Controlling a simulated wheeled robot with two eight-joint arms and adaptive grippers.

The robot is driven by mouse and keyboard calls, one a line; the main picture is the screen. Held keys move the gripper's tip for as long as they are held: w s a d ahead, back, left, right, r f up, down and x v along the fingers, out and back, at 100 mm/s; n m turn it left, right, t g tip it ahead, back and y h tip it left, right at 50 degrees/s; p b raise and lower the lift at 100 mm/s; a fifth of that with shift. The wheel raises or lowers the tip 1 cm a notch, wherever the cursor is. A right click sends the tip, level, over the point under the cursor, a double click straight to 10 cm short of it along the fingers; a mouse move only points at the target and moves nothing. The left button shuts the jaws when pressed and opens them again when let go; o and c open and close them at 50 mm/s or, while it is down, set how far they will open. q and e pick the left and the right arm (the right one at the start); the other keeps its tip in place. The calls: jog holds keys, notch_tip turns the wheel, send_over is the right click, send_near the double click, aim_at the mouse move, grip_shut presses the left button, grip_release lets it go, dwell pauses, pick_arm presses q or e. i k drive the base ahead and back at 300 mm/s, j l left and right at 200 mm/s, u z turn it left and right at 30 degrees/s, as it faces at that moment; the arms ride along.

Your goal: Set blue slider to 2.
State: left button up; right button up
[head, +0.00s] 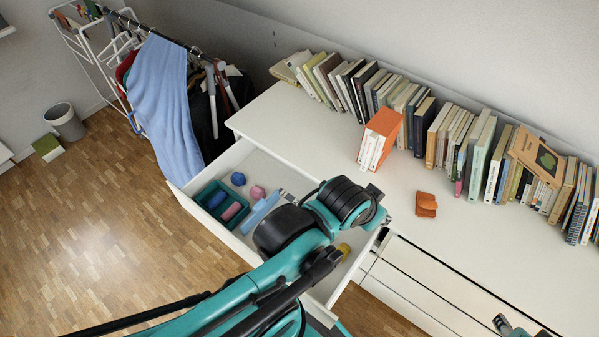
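A light blue elongated object (260,213) lies in the open white drawer (205,218). I cannot tell whether it is the blue slider, and no scale or number is readable. My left arm (290,262) reaches over the drawer and hides much of its right part. The fingers of my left gripper cannot be made out among the dark arm parts.
The drawer also holds a teal tray (207,190), a blue ball (238,179) and a pink ball (257,192). An orange-covered book set (383,130) and an orange item (426,204) are on the white cabinet top (460,240). Books line the wall. The floor at left is mostly clear.

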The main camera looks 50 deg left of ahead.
aim_at(261, 207)
jog(key=u, duration=2.2)
